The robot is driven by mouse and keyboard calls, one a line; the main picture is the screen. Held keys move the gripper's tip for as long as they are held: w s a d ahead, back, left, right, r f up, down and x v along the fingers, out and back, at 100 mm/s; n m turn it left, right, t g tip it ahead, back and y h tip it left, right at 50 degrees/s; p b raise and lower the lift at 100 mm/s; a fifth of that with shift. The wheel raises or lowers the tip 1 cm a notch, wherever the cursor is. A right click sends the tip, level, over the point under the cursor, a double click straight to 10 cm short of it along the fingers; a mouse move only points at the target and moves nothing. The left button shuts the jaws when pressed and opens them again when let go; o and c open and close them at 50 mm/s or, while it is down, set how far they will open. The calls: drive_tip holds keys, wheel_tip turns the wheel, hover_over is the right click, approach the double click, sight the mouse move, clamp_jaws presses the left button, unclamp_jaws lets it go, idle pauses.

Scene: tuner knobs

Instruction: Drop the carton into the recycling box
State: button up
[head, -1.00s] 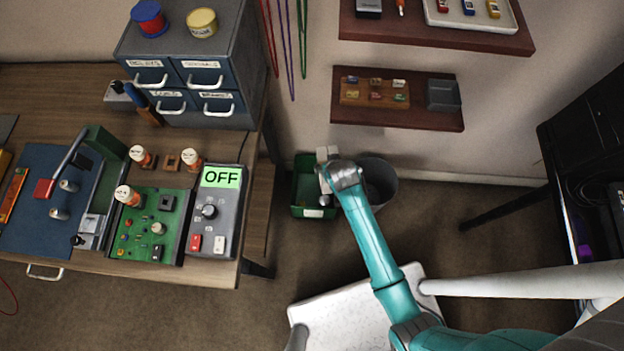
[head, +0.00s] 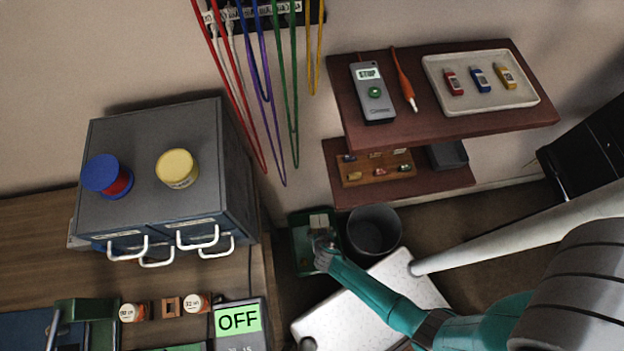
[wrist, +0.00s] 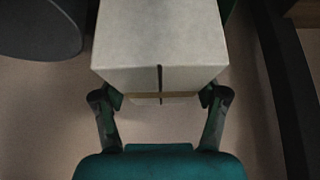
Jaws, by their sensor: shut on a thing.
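The carton (head: 319,221) is a small pale box, seen in the head view against the green recycling box (head: 301,262). In the wrist view the carton (wrist: 160,45) fills the upper middle, with a dark slit and a tan band on its near face. My gripper (wrist: 160,97) is shut on it, one finger at each side. In the head view my gripper (head: 321,238) appears over the recycling box; its height above the rim is hard to tell. My arm hides part of the box's right side.
A grey round bin (head: 373,232) stands right of the recycling box. A wooden bench with a drawer cabinet (head: 158,150) is on the left. Two wall shelves (head: 440,125) overhang behind the bin. A white slab (head: 385,290) lies in front.

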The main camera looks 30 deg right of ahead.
drive_tip(key=shift+f, duration=2.5)
drive_tip(key=o, duration=1.2)
drive_tip(key=shift+s+r, duration=0.1)
drive_tip(key=v, duration=1.1)
drive_tip(key=shift+s+a+r, duration=0.15)
drive_tip(key=shift+a+r, duration=0.05)
drive_tip(key=shift+r, duration=0.15)
